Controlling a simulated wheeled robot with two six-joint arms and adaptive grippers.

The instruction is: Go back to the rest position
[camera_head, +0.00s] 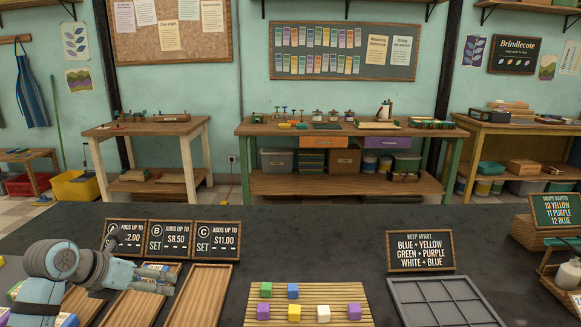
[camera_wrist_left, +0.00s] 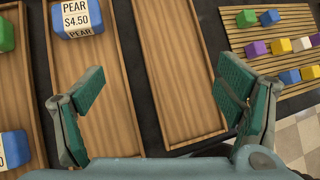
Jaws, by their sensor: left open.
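My left gripper (camera_head: 150,280) is over the wooden trays at the left of the dark table. It also shows in the left wrist view (camera_wrist_left: 160,105), open with nothing between its fingers. The empty tray also shows in the head view (camera_head: 203,295). My right gripper is in neither view.
A slatted rack (camera_head: 335,292) holds several coloured cubes. Signs A, B and C (camera_head: 218,240) stand behind the trays. A KEEP APART sign (camera_head: 420,251) stands behind a grey divided tray (camera_head: 440,300). A stand with a bottle (camera_head: 568,274) is at the right.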

